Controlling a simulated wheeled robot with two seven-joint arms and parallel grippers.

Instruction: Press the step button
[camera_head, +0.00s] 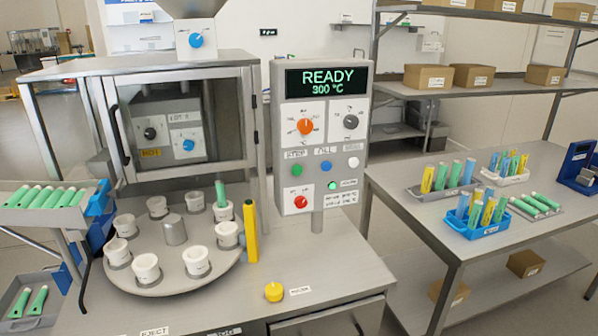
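The control panel (318,140) stands upright at the middle, with a display reading READY and 300 °C. A row of three round buttons sits below its two upper knobs. The green button (297,170) at the left of the row is under a small label that seems to read STEP. The blue button (325,166) is in the middle and the white button (353,162) at the right. Neither of my grippers shows, and nothing covers the buttons.
A round turntable (150,287) with several white cups stands left of the panel. A yellow post (250,232) rises at its right edge. A yellow button (274,292) sits on the bench front. A right-hand table (440,235) holds racks of coloured tubes.

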